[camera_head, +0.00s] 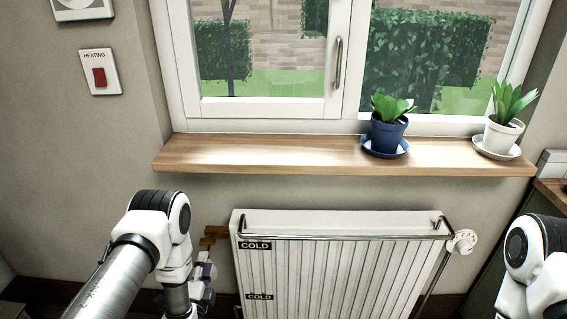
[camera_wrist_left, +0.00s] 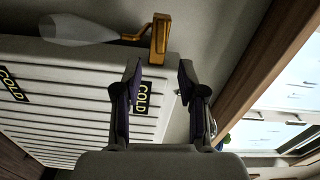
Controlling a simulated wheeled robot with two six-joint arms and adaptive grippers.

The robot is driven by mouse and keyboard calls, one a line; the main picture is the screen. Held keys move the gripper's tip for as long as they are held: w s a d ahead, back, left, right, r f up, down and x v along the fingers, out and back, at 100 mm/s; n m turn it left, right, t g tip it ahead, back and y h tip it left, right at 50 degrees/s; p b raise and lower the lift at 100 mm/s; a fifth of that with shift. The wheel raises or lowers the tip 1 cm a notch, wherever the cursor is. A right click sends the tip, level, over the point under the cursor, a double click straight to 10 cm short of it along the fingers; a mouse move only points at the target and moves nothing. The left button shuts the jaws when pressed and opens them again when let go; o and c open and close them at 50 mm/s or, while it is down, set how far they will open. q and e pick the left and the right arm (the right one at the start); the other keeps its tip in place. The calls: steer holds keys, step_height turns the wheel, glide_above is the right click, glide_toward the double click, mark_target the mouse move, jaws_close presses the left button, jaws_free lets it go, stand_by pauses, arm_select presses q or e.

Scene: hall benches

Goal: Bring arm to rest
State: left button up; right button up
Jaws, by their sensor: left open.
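My left arm (camera_head: 150,235) reaches in from the lower left of the head view, its bent joint in front of the wall left of the radiator. My left gripper (camera_head: 205,275) hangs low beside the radiator's left edge, partly hidden by the arm. In the left wrist view the two dark fingers (camera_wrist_left: 160,82) are apart, with nothing between them. A brass-coloured fitting (camera_wrist_left: 160,37) lies just beyond the fingertips, with a pale rounded part joined to it; the fitting also shows in the head view (camera_head: 213,232). My right arm (camera_head: 528,255) shows at the right edge; its gripper is out of the picture.
A white radiator (camera_head: 340,275) with "COLD" labels and a front rail stands close to my left gripper. Its knob (camera_head: 464,241) is at the right. Above, a wooden sill (camera_head: 260,155) holds blue (camera_head: 387,136) and white (camera_head: 502,136) plant pots. A heating switch (camera_head: 100,76) is on the wall.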

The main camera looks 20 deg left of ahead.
arm_select(q)
steer(key=d+r+h+p, duration=0.1)
steer(key=d+r+p, duration=0.3)
steer(key=r+p, duration=0.25)
steer(key=s+d+f+n+g+h, duration=0.1)
steer(key=s+n+g, duration=0.4)
steer(key=s, duration=0.5)
steer(key=s+d+f+n+g+h+p, duration=0.1)
steer(key=s+d+f+n+g, duration=0.2)
steer(key=s, duration=0.7)
steer(key=s+d+f+n+g+h, duration=0.1)
steer(key=s+d+f+n+g, duration=0.2)
steer(key=s+n+g, duration=0.3)
steer(key=s+g, duration=0.3)
steer(key=shift+s+f+n+g+p, duration=0.3)
steer(key=shift+s+f+n, duration=0.1)
